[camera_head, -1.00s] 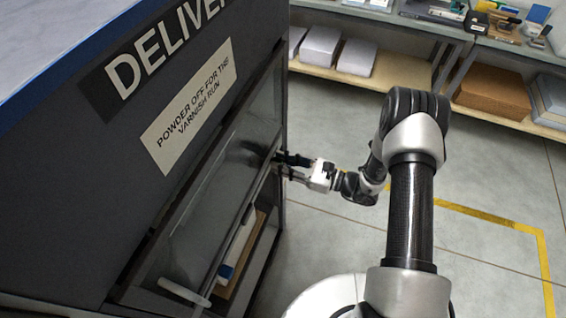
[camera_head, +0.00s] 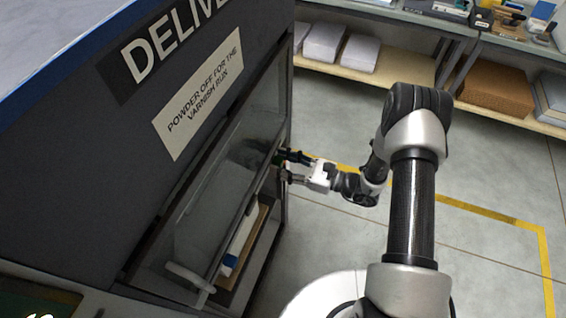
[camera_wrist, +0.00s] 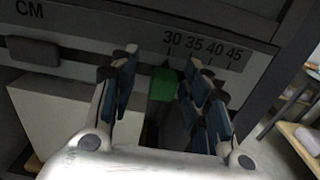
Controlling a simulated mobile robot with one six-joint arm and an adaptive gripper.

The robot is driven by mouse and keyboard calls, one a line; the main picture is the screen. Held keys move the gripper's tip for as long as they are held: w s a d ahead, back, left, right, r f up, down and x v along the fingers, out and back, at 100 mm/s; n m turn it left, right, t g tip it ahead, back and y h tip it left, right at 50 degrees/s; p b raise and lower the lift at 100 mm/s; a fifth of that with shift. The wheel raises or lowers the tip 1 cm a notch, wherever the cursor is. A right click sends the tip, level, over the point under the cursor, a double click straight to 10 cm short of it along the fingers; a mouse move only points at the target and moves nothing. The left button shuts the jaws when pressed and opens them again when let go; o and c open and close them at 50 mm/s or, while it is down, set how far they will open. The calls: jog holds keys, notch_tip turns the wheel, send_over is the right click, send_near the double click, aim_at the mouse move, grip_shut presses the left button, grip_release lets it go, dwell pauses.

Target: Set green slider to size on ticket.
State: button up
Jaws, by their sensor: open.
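The green slider (camera_wrist: 163,84) sits on the centimetre scale rail (camera_wrist: 110,30) in the wrist view, close below the 30 mark. Its exact reading cannot be told from this angle. My gripper (camera_wrist: 161,66) is open, with one finger on each side of the slider and visible gaps at both sides. In the head view my gripper (camera_head: 284,166) is at the far end of the machine's front, with a small bit of green at its tips. No size ticket can be read in either view.
A dark block (camera_wrist: 33,50) is on the rail's left, with a white stack (camera_wrist: 70,112) below. The dark delivery unit (camera_head: 100,150) bears a powder sign (camera_head: 198,93) and a pale handle (camera_head: 190,277).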

jog(key=shift+d, duration=0.1)
jog(key=v, duration=1.1)
jog(key=shift+s+d, duration=0.15)
jog(key=shift+d, duration=0.25)
jog(key=s+a+r+n+g+h, duration=0.2)
jog(key=s+r+n+g+h, duration=0.25)
jog(key=r+n, duration=0.35)
jog(key=s+a+r+n+g+h, duration=0.2)
jog(key=s+r+n+g+h, duration=0.25)
jog(key=r, duration=0.55)
jog(key=s+d+r+n+t+h, duration=0.7)
jog(key=s+r+n+h, duration=0.1)
jog(key=s+r+n, duration=0.1)
jog(key=shift+s+d+r+t, duration=0.35)
jog(key=shift+s+r, duration=0.25)
jog(key=shift+s, duration=0.5)
